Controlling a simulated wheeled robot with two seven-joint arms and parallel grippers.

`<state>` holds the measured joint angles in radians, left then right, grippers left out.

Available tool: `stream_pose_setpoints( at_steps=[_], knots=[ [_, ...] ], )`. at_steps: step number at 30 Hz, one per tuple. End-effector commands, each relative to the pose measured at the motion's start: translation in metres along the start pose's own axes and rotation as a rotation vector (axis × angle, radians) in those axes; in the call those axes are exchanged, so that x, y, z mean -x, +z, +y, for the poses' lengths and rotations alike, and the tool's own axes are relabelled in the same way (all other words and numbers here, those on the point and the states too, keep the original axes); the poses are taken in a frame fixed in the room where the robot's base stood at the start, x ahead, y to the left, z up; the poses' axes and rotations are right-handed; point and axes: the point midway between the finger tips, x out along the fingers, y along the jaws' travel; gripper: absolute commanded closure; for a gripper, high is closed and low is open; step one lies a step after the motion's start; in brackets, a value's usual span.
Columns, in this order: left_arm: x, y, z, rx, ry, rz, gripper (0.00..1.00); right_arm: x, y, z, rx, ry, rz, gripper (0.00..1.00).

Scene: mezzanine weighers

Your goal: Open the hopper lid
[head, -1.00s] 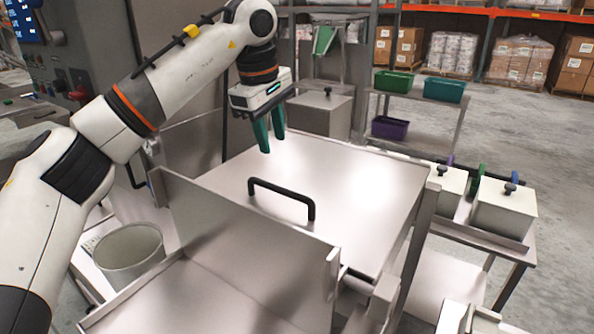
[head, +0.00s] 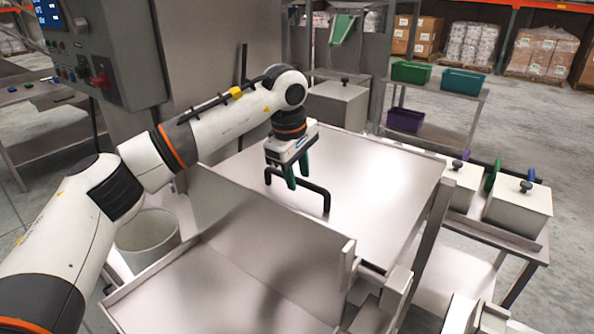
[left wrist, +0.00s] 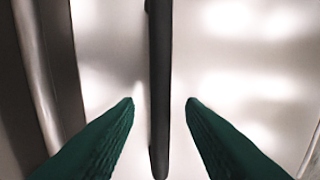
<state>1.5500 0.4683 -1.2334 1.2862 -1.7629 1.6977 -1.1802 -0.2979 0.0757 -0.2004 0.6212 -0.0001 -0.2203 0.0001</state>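The hopper lid (head: 375,195) is a flat, shiny steel panel in the middle of the head view, lying closed over the hopper. A black bar handle (head: 326,198) stands up near its front edge. My left gripper (head: 297,183) is lowered over this handle, its green fingers pointing down. In the left wrist view the black handle (left wrist: 159,90) runs between the two green fingertips (left wrist: 162,101), with a gap on each side. The gripper is open and not closed on the bar. I do not make out my right gripper.
An upright steel panel (head: 255,230) stands in front of the lid. A grey bucket (head: 147,238) sits at the left, below my left arm. A control box (head: 120,50) is at the back left. Lidded bins (head: 517,208) stand at the right. Green (head: 411,72), teal (head: 463,83) and purple (head: 404,120) trays sit behind.

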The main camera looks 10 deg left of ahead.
Motion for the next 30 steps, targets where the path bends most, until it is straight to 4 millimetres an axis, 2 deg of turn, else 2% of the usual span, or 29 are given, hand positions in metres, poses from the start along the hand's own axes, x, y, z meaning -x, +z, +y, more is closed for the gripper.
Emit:
stream_pose_setpoints(
  at_steps=[5,9,12,22,26,30],
  knots=[
    [0.0,0.0,0.0,0.0,0.0,0.0,0.64,0.0,-0.001,-0.004,0.002,-0.005,0.001,1.0],
    [0.0,0.0,0.0,0.0,0.001,0.0,0.87,0.0,-0.002,-0.005,0.003,-0.006,0.002,1.0],
    [0.0,0.0,0.0,0.0,0.001,0.0,1.0,0.0,-0.002,-0.005,0.003,-0.006,0.002,1.0],
    [0.005,0.0,-0.002,0.0,0.0,0.0,1.0,0.004,-0.003,-0.005,0.002,-0.006,0.004,1.0],
    [0.019,0.0,-0.008,0.001,-0.001,-0.001,1.0,0.015,-0.002,-0.005,0.002,-0.006,0.004,1.0],
    [0.044,0.0,-0.019,0.001,-0.004,-0.001,1.0,0.034,0.0,-0.005,0.002,-0.005,0.004,1.0]
  ],
)
